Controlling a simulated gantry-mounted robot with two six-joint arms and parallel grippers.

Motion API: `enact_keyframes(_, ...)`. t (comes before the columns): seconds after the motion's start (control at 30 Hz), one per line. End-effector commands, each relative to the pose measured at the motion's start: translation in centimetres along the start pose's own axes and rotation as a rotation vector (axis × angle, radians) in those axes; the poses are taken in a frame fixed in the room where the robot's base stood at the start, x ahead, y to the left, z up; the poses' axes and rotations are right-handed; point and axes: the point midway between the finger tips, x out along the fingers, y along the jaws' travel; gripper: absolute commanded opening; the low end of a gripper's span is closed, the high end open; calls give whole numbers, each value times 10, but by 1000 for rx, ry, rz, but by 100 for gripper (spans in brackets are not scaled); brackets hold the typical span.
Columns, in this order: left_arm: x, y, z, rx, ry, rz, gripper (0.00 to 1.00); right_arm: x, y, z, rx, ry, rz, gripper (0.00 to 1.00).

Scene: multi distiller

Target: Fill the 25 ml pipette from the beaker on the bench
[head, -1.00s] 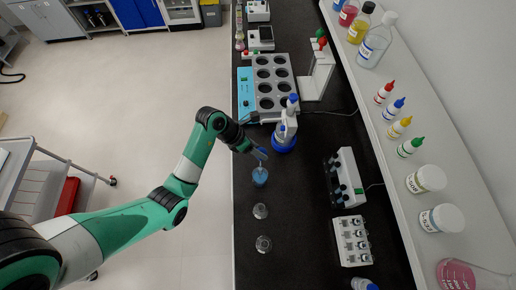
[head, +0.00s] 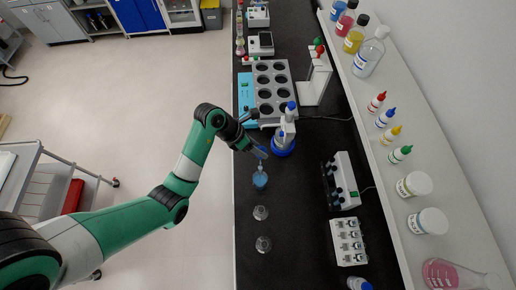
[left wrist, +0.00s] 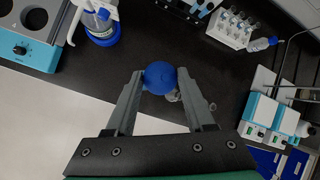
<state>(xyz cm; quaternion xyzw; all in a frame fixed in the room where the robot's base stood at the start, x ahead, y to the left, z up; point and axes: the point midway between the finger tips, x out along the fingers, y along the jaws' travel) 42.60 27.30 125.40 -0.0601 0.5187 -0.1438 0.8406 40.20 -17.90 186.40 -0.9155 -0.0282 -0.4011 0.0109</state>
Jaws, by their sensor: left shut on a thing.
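My left gripper (head: 258,152) reaches over the bench from the left. In the left wrist view its two fingers (left wrist: 160,82) are shut on a round blue bulb (left wrist: 160,76). A beaker with blue liquid (head: 260,181) stands on the black bench just below the gripper in the head view. A thin, faint stem shows between the gripper and the beaker. It is too small to tell whether its tip is in the liquid or only above it. The bulb hides the rest of the pipette in the left wrist view. My right gripper is in neither view.
Two clear glass vessels (head: 260,212) (head: 263,244) stand in front of the beaker. A blue-based bottle (head: 284,140) and a block with round wells (head: 272,110) stand behind. Two white devices (head: 342,180) (head: 348,241) are to the right, below a shelf (head: 433,180) of bottles.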

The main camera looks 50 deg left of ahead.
Motion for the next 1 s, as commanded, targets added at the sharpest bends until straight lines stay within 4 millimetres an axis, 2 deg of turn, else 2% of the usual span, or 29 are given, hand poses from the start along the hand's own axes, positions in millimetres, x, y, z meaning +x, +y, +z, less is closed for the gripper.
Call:
enact_keyframes(0.73,-45,-13,25,2,-3,0,36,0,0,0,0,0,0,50)
enact_keyframes(1.0,-51,-15,27,1,-1,0,36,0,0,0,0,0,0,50)
